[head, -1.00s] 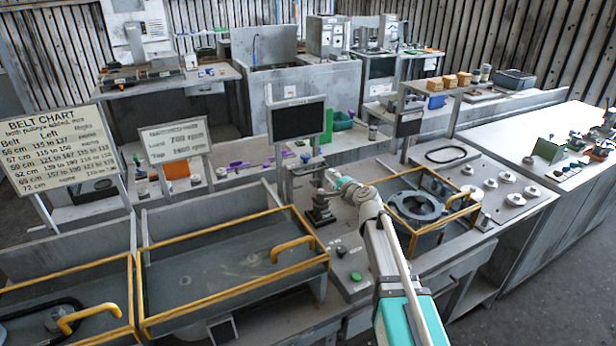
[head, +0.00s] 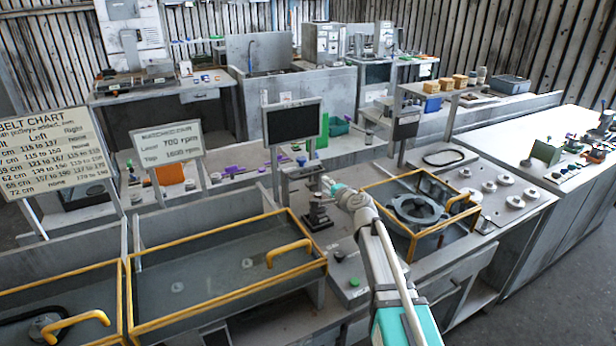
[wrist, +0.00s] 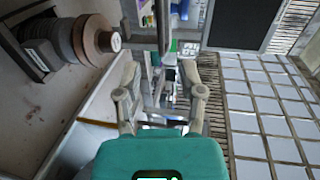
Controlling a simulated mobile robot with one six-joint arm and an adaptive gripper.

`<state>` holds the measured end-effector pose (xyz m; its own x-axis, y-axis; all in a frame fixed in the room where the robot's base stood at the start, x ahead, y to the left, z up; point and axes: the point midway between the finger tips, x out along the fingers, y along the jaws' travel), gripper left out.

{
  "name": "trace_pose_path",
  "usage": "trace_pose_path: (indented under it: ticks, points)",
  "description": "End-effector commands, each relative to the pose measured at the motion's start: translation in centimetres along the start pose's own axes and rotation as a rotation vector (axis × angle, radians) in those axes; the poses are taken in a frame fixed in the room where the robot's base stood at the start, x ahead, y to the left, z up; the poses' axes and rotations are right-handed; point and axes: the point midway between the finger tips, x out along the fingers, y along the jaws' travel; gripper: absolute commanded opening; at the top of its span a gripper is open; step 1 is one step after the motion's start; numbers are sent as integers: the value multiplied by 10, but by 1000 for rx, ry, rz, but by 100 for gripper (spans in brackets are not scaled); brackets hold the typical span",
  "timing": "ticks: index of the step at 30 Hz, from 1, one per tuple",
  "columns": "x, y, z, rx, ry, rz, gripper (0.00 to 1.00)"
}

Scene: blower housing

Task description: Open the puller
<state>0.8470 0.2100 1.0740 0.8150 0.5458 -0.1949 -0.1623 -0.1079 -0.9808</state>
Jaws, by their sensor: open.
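A dark upright device (head: 318,212) with a black foot stands on the grey bench in the head view, left of the yellow-railed bay; I take it to be the puller, but its arms are too small to make out. My gripper (head: 328,184) is beside its upper part, on the right. In the wrist view my gripper (wrist: 163,98) has its two fingers spread, with nothing clearly held between them. A grey bar (wrist: 163,28) lies just beyond the fingertips; I cannot tell whether it touches them. A stack of brown and grey discs (wrist: 85,40) shows at upper left.
A dark screen (head: 293,123) stands behind the device. A yellow-railed bay with a grey round housing (head: 418,208) is at right, and a wide yellow-railed tray (head: 205,275) at left. A green button (head: 354,282) sits on the bench front.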

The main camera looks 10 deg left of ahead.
Motion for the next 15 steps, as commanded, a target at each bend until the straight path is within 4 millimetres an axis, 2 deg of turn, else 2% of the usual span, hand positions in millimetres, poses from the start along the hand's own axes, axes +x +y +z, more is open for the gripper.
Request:
trace_pose_path:
  ticks: [15]
  points:
    - [74, 1, 0, 0, -1, 0, 51]
